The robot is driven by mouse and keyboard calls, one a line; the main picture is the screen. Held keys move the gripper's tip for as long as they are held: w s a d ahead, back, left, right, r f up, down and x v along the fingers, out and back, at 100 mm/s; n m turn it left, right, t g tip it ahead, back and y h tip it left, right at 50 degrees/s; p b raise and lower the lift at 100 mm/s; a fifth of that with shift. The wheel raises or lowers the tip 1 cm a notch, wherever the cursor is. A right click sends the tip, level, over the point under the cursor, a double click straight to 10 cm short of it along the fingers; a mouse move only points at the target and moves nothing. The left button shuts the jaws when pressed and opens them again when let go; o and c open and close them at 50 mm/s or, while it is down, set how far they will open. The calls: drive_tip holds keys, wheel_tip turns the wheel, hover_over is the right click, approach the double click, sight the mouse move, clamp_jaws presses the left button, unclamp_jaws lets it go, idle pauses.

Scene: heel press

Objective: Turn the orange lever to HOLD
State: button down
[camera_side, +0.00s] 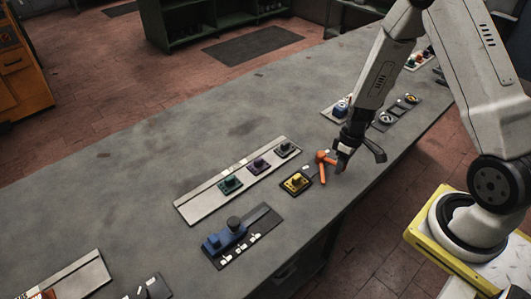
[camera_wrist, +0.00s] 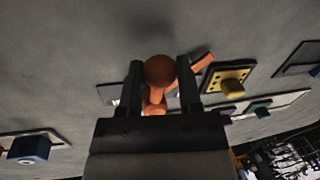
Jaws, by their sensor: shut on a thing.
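The orange lever (camera_side: 321,162) stands on the grey bench, just right of the yellow switch. In the wrist view, its round orange knob (camera_wrist: 160,70) is between the two dark fingers of my gripper (camera_wrist: 160,82), with an orange arm reaching out to the upper right. In the side view, my gripper (camera_side: 341,158) is at the lever's right side, pointing down, shut on the lever. Part of the lever's base is hidden behind the gripper. Small pale tags lie near the lever, but no HOLD marking is readable.
A yellow switch (camera_side: 296,182) sits close to the lever. A pale panel (camera_side: 205,202) with several coloured switches lies behind it. A blue device (camera_side: 224,240) is nearer the front. More controls (camera_side: 384,119) lie under my arm. The bench's far left is clear.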

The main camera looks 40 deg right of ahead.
sight(323, 177)
drive_tip(key=a+m, duration=0.1)
drive_tip(key=m, duration=0.1)
drive_tip(key=a+m, duration=0.1)
drive_tip(key=shift+w+a+m+t, duration=0.2)
drive_tip(key=shift+m+t, duration=0.2)
drive_tip(key=shift+w+a+m+t, duration=0.2)
drive_tip(key=shift+w+a+m, duration=0.15)
drive_tip(key=shift+a+m, duration=0.45)
drive_tip(key=shift+w+a+m+t, duration=0.2)
drive_tip(key=shift+w+a+m, duration=0.15)
drive_tip(key=shift+m, duration=0.85)
drive_tip(key=shift+c, duration=1.4)
unclamp_jaws()
drive_tip(key=shift+r, duration=0.15)
drive_tip(key=v, duration=0.7)
drive_tip(key=shift+r, duration=0.3)
